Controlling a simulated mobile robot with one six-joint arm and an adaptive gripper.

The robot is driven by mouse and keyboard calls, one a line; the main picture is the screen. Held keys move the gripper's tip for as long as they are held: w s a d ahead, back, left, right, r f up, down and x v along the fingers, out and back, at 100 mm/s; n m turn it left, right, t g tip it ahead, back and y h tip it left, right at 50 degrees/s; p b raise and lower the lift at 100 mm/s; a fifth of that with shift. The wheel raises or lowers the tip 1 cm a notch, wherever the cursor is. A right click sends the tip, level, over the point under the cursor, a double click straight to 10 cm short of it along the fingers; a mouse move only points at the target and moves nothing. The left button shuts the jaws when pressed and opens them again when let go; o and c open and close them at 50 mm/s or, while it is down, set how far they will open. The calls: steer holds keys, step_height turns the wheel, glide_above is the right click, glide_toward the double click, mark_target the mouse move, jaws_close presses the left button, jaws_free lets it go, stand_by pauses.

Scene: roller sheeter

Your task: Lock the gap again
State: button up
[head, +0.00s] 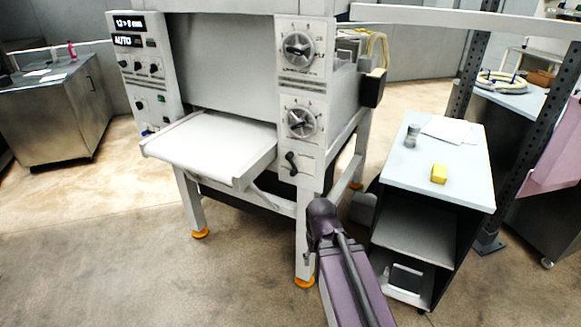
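The roller sheeter (222,60) stands in the middle of the head view. Its right-hand panel has an upper dial (298,49) and a lower dial (302,122), each with a dark knob over a ring of marks. Below them is a small black lever (291,163), tilted, with its upper end to the left. I cannot tell from its look whether it is locked. The left panel's display (130,23) reads what looks like "12> 8 mm", with "AUTO" below. My purple arm reaches up from the bottom, below the lever and apart from it. My gripper's fingers do not show.
The sheeter's white infeed table (215,145) juts toward me. A side cart (400,172) at right holds a yellow block (439,174), a grey cylinder (412,136) and paper (450,130). A steel cabinet (50,120) stands at far left. The floor at front left is clear.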

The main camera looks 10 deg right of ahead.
steer(key=w+d+f+n+t+h+b, duration=0.1)
steer(key=w+d+f+n+h+b, duration=0.15)
steer(key=w, duration=0.25)
steer(key=w+d+f+n+t+h+b, duration=0.1)
steer(key=w+f+n+h+b, duration=0.1)
steer(key=w+b, duration=0.2)
steer(key=n+t+h+b, duration=0.6)
steer(key=n+t+b, duration=0.85)
steer(key=n, duration=0.65)
glide_toward(292, 174)
steer(key=s+a+r+g+b, duration=0.1)
steer(key=s+a+g, duration=0.1)
steer(key=shift+a+r, duration=0.1)
steer(key=shift+r, duration=0.1)
steer(key=shift+w, duration=0.1)
steer(key=x, duration=1.3)
steer(key=shift+w+d, duration=0.2)
steer(key=shift+d, duration=0.1)
jaws_close()
